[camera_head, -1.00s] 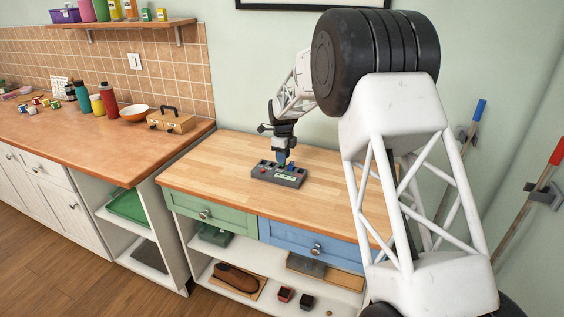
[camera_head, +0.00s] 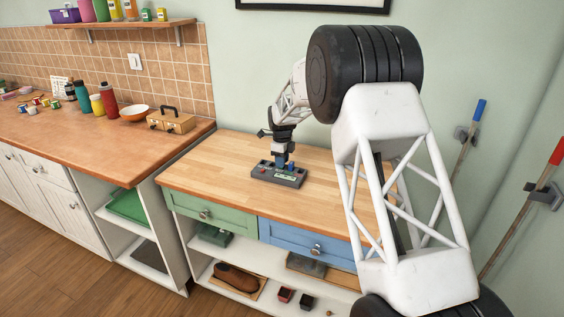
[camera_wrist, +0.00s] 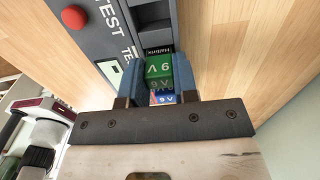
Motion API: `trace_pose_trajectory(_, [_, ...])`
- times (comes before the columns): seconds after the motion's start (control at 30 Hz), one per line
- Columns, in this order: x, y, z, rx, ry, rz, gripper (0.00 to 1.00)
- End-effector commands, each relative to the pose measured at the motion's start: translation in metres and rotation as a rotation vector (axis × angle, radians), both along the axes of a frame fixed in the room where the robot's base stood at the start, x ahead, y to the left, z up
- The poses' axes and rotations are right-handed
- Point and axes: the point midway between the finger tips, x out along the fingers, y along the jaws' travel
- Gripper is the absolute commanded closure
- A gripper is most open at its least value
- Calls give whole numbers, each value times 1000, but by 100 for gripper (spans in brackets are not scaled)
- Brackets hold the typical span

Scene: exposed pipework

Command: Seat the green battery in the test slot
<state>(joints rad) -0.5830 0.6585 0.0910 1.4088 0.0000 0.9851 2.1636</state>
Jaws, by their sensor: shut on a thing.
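The green battery (camera_wrist: 158,68), marked 9 V, is between the two blue fingers of my gripper (camera_wrist: 159,82) in the wrist view. My gripper is shut on it. A dark recess of the grey tester (camera_wrist: 97,40) lies just above the battery in that picture; I cannot tell whether the battery is inside a slot. The tester carries TEST lettering and a red button (camera_wrist: 74,17). In the head view my gripper (camera_head: 281,163) is down at the tester (camera_head: 290,182), and the battery is too small to make out.
A blue 9 V battery (camera_wrist: 163,98) shows between the fingers, past the green one. The wooden worktop (camera_head: 215,163) around the tester is clear. A tiled-wall counter (camera_head: 90,140) with bottles, a bowl and a toolbox (camera_head: 171,122) stands to the left.

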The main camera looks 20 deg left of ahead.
Motion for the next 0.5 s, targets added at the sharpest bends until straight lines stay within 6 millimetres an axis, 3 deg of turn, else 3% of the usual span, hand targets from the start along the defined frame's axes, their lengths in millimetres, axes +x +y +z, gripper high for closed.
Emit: trace_pose_trajectory(0.5, [0,0,-8,1,-1,0,96])
